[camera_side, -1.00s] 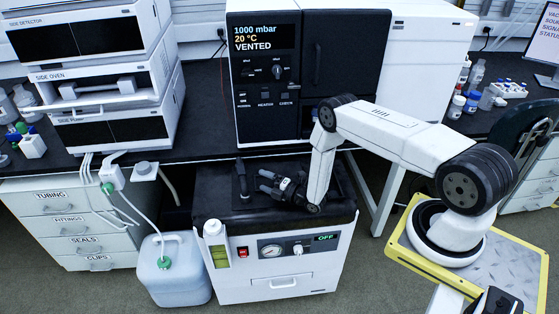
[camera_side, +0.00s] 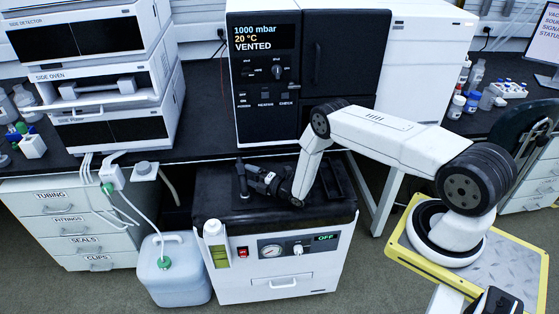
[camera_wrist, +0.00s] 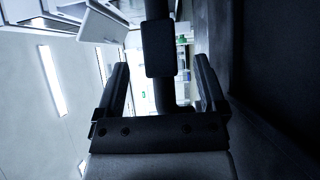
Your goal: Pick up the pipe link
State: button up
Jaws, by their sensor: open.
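A dark upright pipe piece (camera_side: 241,181), which appears to be the pipe link, stands on the black top of the white pump cabinet. My gripper (camera_side: 252,173) is low over this top, just right of the pipe, with its fingers pointing left at it. In the wrist view my gripper (camera_wrist: 162,85) is open, one finger on each side. The dark pipe with a thicker block (camera_wrist: 158,48) shows between the fingers, with gaps on both sides. I cannot tell how deep it is between them.
The white pump cabinet (camera_side: 285,285) has a gauge and an OFF display. The black vacuum oven (camera_side: 265,80) stands on the bench behind. A dark slotted part (camera_side: 333,183) lies on the black top at right. A translucent jug (camera_side: 172,270) stands on the floor at left.

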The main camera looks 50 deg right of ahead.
jog(key=shift+w+a, duration=0.25)
jog(key=shift+w, duration=1)
grip_shut()
